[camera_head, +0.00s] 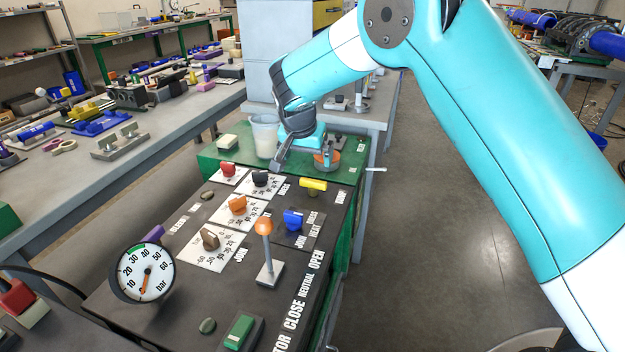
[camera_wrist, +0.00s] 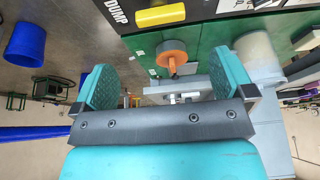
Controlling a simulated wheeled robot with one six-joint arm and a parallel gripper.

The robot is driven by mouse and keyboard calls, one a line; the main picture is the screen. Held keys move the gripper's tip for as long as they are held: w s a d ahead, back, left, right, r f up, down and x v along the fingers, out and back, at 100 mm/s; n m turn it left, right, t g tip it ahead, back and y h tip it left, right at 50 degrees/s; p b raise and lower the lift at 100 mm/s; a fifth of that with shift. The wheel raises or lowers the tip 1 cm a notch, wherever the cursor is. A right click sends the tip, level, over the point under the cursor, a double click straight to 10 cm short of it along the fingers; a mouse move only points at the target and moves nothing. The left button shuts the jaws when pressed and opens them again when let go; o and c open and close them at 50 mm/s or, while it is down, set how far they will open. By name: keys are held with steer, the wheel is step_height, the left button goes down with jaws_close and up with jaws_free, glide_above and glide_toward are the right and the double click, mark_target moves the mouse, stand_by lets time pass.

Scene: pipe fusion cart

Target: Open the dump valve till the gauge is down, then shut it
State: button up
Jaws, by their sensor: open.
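The dump valve's yellow handle (camera_head: 313,184) lies on the dark cart panel beside the DUMP label. It also shows in the wrist view (camera_wrist: 160,15), lying roughly crosswise near the top. The round white gauge (camera_head: 143,272), marked in bar, stands at the panel's lower left. Its orange needle points down, close to the 0 mark. My gripper (camera_head: 285,150) is over the far end of the cart, beyond the yellow handle and apart from it. In the wrist view my gripper (camera_wrist: 165,80) has its two teal finger pads wide apart with nothing held between them.
An orange round part (camera_head: 327,160) and a whitish cup (camera_head: 264,136) stand near my gripper on the green cart top. An orange-topped lever (camera_head: 265,240), a blue knob (camera_head: 293,220) and several other knobs rise from the panel. The floor right of the cart is clear.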

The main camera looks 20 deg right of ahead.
mark_target(313, 181)
steer(key=p+x, duration=0.1)
steer(key=x, duration=1)
steer(key=shift+w+d+f, duration=0.1)
steer(key=shift+d, duration=0.05)
steer(key=c, duration=0.8)
